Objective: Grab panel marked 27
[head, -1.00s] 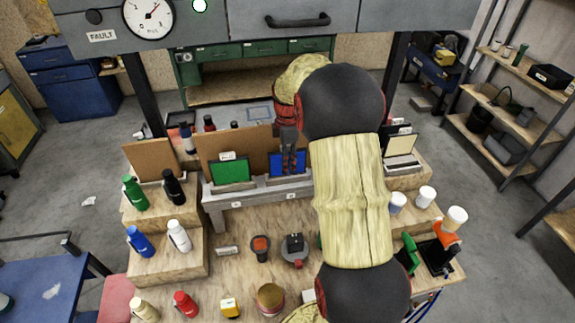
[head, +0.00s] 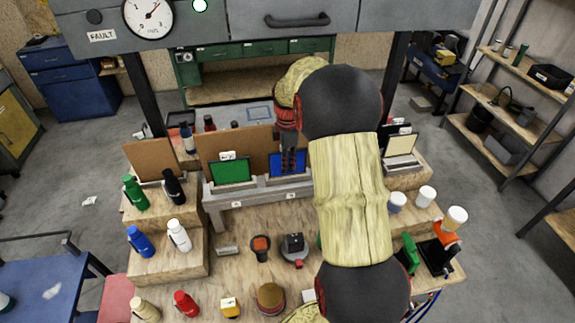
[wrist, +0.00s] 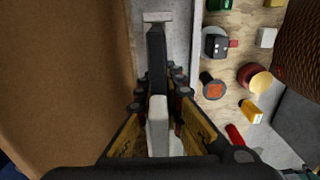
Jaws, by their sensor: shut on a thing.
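A blue panel (head: 275,163) stands upright in the grey slotted rail (head: 262,198), right of a green panel (head: 231,171). The green panel carries a small white tag on its top edge, too small to read surely. My gripper (head: 288,160) comes down from above onto the blue panel, its fingers across the panel's front and top. In the wrist view my gripper (wrist: 160,95) is closed around a thin dark upright piece (wrist: 156,60), the panel seen edge-on, with a white piece between the fingers. No number on the blue panel can be read; my gripper covers its top middle.
A brown board (head: 207,150) stands close behind the rail. A laptop-like screen (head: 398,150) stands right. Bottles stand on wooden steps (head: 165,262) at left, white cups (head: 427,194) at right. Small devices (head: 294,246) lie in front of the rail.

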